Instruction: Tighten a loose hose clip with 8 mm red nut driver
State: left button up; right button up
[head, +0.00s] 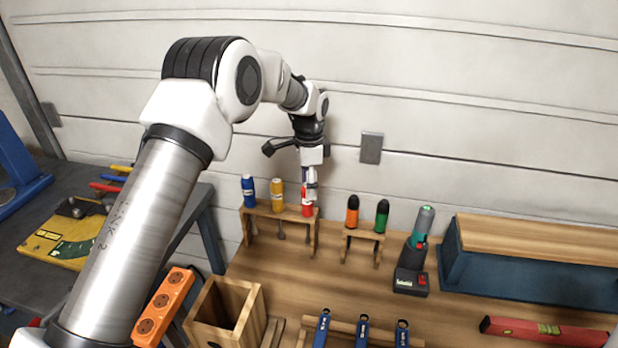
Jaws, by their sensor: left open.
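The red nut driver (307,208) stands upright in a small wooden rack (290,214) at the back of the bench, at the rack's right end. A yellow driver (277,194) and a blue driver (248,190) stand to its left in the same rack. My left gripper (311,188) points down right over the red driver, with its open fingers at the top of the handle. The fingers partly hide the handle. I cannot tell whether they touch it. My right gripper is not in view. No hose clip can be made out.
An orange and black screwdriver (352,211) and a green one (381,215) stand in a second rack to the right. A cordless tool (416,242), a wooden box (227,312), an orange socket strip (163,305) and a red level (543,331) are on the bench.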

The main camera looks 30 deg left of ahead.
aim_at(309, 202)
pick_arm(q)
jog(key=f, duration=0.3)
jog(key=f+p, duration=0.1)
jog(key=f, duration=0.2)
jog(key=shift+w+a+f, duration=0.15)
jog(key=shift+w+f, duration=0.05)
jog(key=shift+f, duration=0.1)
jog(key=shift+s+r, duration=0.2)
jog(key=shift+s, duration=0.1)
jog(key=shift+c, duration=1.4)
jog(key=shift+f, duration=0.1)
grip_shut()
